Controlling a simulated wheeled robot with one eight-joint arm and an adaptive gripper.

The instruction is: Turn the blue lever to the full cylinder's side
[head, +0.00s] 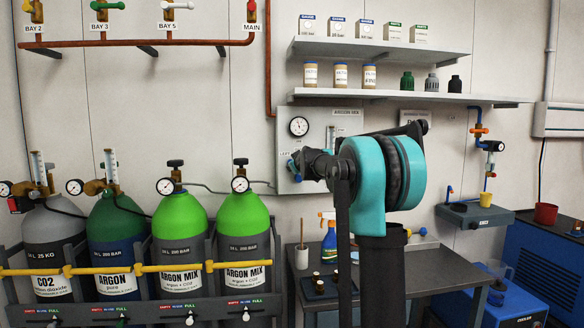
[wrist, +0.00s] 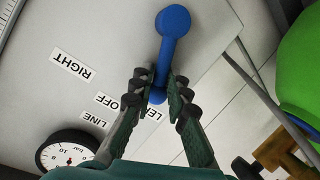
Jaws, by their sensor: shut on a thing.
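The blue lever (wrist: 173,24) is on a pale wall panel (wrist: 100,28). In the wrist view its round end is at the top and its arm runs down between my fingers. My gripper (wrist: 157,88) is shut on the lever's lower end, by the LEFT label (wrist: 155,113), which a finger partly covers. The OFF (wrist: 107,100) and RIGHT (wrist: 72,66) labels lie to the left. In the head view, my gripper (head: 299,165) is at the panel and hides most of the lever. Two green ARGON MIX cylinders stand left of it: left one (head: 180,222), right one (head: 244,215). Their gauge needles are too small to read.
A line gauge (wrist: 68,152) sits on the panel. A CO2 cylinder (head: 48,235) and a dark green argon cylinder (head: 112,230) stand further left behind a yellow rail (head: 110,268). A bench (head: 430,262) with a spray bottle (head: 328,238) is below. Shelves (head: 380,48) are above.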

